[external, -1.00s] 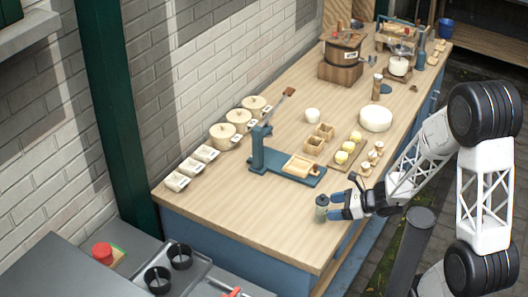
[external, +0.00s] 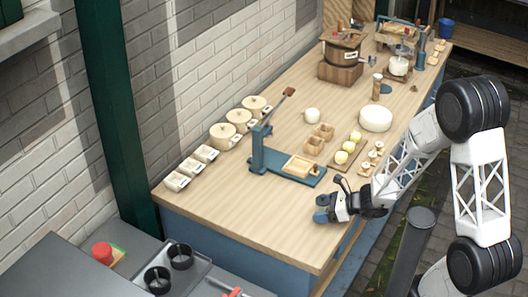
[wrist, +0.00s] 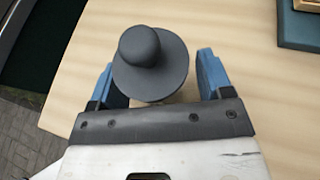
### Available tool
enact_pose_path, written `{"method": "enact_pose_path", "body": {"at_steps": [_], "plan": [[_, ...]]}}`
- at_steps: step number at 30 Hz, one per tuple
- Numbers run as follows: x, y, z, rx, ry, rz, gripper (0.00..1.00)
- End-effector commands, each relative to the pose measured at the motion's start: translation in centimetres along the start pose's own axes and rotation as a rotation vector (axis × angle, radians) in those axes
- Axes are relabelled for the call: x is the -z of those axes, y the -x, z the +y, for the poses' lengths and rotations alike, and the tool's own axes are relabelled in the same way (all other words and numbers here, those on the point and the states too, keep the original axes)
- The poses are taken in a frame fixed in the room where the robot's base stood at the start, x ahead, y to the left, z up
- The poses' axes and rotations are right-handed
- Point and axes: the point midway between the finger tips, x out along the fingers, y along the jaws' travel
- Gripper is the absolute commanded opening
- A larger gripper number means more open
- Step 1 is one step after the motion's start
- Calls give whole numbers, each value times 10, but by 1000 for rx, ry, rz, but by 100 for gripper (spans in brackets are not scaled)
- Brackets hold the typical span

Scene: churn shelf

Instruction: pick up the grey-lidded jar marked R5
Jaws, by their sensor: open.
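A jar with a round dark grey lid and a knob (wrist: 150,78) stands on the wooden counter (wrist: 75,85), seen from above in the wrist view. Its body is mostly hidden under the lid, and no R5 mark can be read. My gripper (wrist: 157,64) is open, with one blue finger on each side of the lid. The lid lies between the fingers, nearer the left one; I cannot tell whether they touch. In the external view my gripper (external: 322,211) is low over the counter's near right end and largely hides the jar.
A blue stand with a wooden tray (external: 300,166) is behind my gripper. Small wooden boxes (external: 313,146), a board with yellow pieces (external: 341,157) and a white round block (external: 375,118) stand farther back. Lidded pots (external: 222,136) line the wall.

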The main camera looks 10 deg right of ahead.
Motion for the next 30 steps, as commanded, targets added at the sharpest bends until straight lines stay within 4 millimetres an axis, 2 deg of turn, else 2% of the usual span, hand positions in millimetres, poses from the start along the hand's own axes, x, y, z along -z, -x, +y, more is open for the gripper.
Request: {"method": "enact_pose_path", "body": {"at_steps": [10, 21, 30], "plan": [[0, 0, 0, 0, 0, 0, 73], [0, 0, 0, 0, 0, 0, 16], [-1, 0, 0, 0, 1, 0, 16]]}}
